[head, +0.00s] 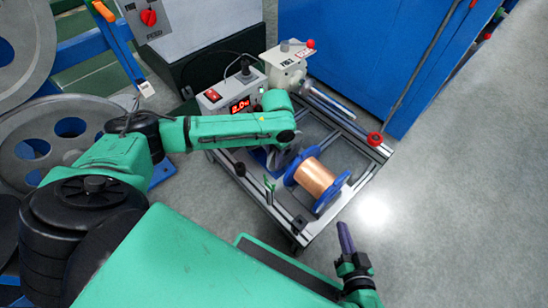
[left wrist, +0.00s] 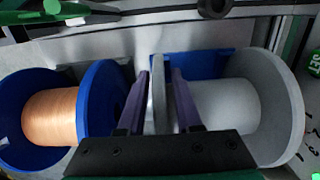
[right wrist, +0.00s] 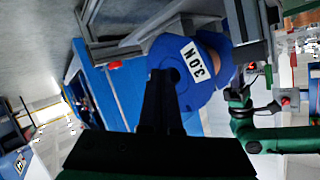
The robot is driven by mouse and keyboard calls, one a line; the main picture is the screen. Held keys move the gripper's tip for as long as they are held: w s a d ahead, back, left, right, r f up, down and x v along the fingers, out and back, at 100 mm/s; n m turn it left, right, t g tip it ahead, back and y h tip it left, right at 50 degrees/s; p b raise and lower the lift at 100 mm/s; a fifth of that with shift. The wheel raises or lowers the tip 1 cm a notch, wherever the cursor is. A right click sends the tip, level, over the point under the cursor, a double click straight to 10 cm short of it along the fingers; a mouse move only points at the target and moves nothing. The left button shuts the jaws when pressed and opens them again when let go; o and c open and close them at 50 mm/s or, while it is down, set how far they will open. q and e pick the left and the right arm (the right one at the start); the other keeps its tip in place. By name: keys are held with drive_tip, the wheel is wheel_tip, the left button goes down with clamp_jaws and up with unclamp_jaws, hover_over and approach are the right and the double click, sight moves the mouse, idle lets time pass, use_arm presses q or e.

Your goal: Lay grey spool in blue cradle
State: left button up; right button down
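The grey spool (left wrist: 225,105) lies on its side in the left wrist view, with the blue cradle (left wrist: 205,62) partly showing behind it. My left gripper (left wrist: 160,85) has its purple fingers on either side of the spool's near flange, with narrow gaps seen beside it. In the head view my left gripper (head: 275,157) is over the rig beside the copper-wound blue spool and mostly hides the grey spool. Whether the grey spool rests fully in the cradle cannot be told. My right gripper (head: 344,235) is off the rig's front right corner, fingers together and empty.
The blue spool with copper wire (head: 318,178) sits right of my left gripper on the rig frame (head: 345,145). A control box with a red display (head: 235,98) stands behind. A red knob (head: 375,139) marks the right corner. Grey floor (head: 450,200) to the right is clear.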

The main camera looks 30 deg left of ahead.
idle(0.3)
use_arm(q)
drive_tip(key=r+p, duration=0.2)
drive_tip(key=r, duration=0.1)
drive_tip(key=r+p, duration=0.2)
drive_tip(key=r, duration=0.2)
drive_tip(key=r+p, duration=0.2)
drive_tip(key=r, duration=0.2)
drive_tip(key=shift+w+d+r+p, duration=0.1)
drive_tip(key=shift+w+r+p, duration=0.15)
drive_tip(key=shift+p, duration=0.05)
drive_tip(key=shift+r, duration=0.4)
use_arm(e)
wheel_tip(320, 180, up, 8)
drive_tip(key=g, duration=0.1)
drive_tip(key=shift+f+n, duration=0.15)
drive_tip(key=shift+n, duration=0.25)
use_arm(q)
drive_tip(key=shift+f, duration=0.1)
